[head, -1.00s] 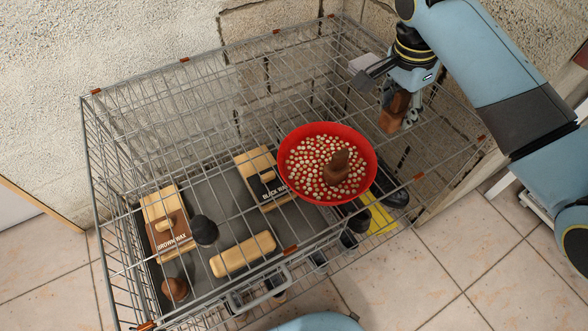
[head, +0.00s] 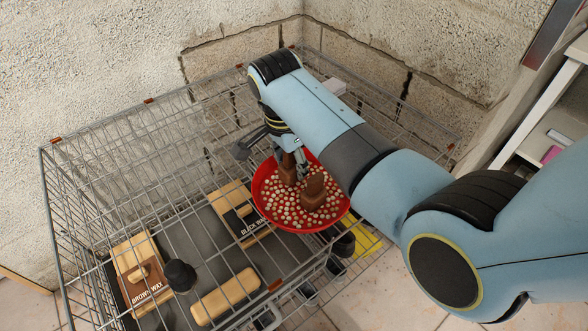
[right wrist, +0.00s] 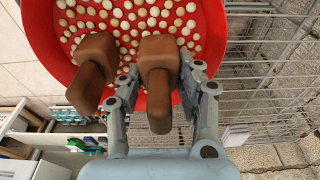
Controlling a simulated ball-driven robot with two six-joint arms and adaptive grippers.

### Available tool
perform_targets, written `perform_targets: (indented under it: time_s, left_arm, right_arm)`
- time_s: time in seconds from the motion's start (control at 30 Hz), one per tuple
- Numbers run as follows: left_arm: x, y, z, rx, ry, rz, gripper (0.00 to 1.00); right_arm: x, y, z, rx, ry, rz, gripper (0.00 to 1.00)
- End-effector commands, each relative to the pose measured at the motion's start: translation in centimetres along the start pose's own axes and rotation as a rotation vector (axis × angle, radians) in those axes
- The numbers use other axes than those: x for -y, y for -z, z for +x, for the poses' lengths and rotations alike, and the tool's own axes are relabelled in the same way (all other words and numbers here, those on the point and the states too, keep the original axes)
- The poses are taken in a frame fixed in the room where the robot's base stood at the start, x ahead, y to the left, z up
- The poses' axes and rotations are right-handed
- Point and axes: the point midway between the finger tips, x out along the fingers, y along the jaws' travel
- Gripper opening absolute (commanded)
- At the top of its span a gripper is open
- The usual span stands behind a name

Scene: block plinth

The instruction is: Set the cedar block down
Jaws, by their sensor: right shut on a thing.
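My right gripper (head: 290,158) is shut on a brown wooden block, the cedar block (head: 288,174), and holds it over the left back part of a red bowl (head: 262,205). In the right wrist view the cedar block (right wrist: 160,62) sits between the two fingers (right wrist: 162,80). I cannot tell whether its lower end touches the bowl's contents. A second brown block (head: 315,190) stands in the bowl just to the right, close beside the held one; it also shows in the wrist view (right wrist: 92,70). My left gripper is not in view.
The bowl holds many small pale beads and stands on a wire cage (head: 120,135). Labelled wax brushes (head: 138,268), a wooden brush (head: 225,295) and a dark knob (head: 180,275) show through the wires. A rough wall stands behind.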

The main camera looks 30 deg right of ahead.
Motion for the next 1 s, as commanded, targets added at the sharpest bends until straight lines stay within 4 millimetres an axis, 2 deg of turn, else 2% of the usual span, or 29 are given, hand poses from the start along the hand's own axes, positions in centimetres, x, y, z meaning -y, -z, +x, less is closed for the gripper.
perform_targets:
  time_s: [0.03,0.13,0.5,0.53,0.7,1.0]
  left_arm:
    - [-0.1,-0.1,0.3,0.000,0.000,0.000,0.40]
    - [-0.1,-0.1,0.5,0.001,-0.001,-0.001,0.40]
    - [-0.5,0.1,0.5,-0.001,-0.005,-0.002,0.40]
    - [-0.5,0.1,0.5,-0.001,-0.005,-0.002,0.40]
    - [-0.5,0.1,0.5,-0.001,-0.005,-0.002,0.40]
    - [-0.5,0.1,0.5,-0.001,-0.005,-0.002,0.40]
  right_arm:
    - [0.0,-0.1,1.0,0.000,-0.002,0.000,0.03]
    - [0.0,-0.2,1.8,0.000,0.000,0.001,0.03]
    - [0.0,-0.3,2.1,0.000,0.000,0.001,0.02]
    - [0.0,-0.3,2.1,0.000,0.000,0.001,0.36]
    - [0.0,-0.2,2.1,0.000,0.001,0.001,0.57]
    - [0.0,-0.2,2.0,0.000,0.001,0.001,0.57]
